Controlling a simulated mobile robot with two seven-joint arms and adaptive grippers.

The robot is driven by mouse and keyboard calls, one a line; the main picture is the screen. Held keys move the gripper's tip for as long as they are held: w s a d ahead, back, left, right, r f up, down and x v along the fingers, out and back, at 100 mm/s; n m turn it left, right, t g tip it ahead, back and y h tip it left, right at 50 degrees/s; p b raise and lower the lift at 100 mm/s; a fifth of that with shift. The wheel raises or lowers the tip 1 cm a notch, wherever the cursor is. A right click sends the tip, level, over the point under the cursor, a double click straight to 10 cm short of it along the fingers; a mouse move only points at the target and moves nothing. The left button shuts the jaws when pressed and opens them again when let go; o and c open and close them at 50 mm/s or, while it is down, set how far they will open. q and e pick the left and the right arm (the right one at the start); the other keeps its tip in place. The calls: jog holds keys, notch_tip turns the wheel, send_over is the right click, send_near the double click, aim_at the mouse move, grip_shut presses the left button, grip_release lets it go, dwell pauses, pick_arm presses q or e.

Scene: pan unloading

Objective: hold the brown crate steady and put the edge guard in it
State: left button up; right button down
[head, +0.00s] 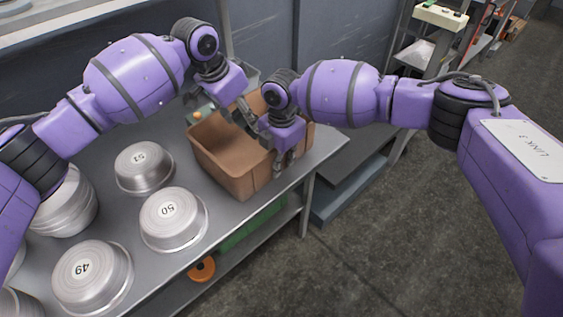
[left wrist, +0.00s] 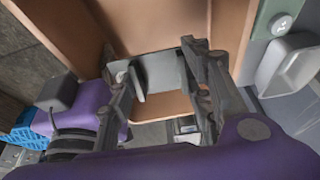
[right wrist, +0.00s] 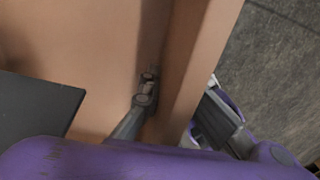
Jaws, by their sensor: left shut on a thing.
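The brown crate (head: 222,162) stands upright on the metal table near its right end. My left gripper (head: 243,118) is over the crate's opening. In the left wrist view its fingers (left wrist: 163,62) are shut on a grey plate-like piece, the edge guard (left wrist: 162,74). A dark grey flat piece at the left of the right wrist view (right wrist: 35,106) looks like the same guard. My right gripper (head: 284,155) is at the crate's right wall. One finger (right wrist: 147,98) is inside the crate and the other outside, with the wall between them. Their contact is partly hidden.
Several round metal pans, with numbered ones (head: 173,219) among them, stand on the table (head: 213,253) left of the crate. An orange ring (head: 201,269) lies on the lower shelf. A grey wall is behind; open floor (head: 385,240) lies to the right.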

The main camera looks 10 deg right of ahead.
pick_arm(q)
jog(key=shift+f, duration=0.1)
jog(key=o, duration=1.3)
jog(key=shift+c, duration=0.2)
jog(key=v, duration=1.2)
pick_arm(e)
jog(key=c, duration=1.9)
grip_release()
jog(key=shift+o, duration=0.2)
jog(key=shift+r, duration=0.1)
notch_tip(320, 180, up, 12)
jog(key=shift+f, duration=0.1)
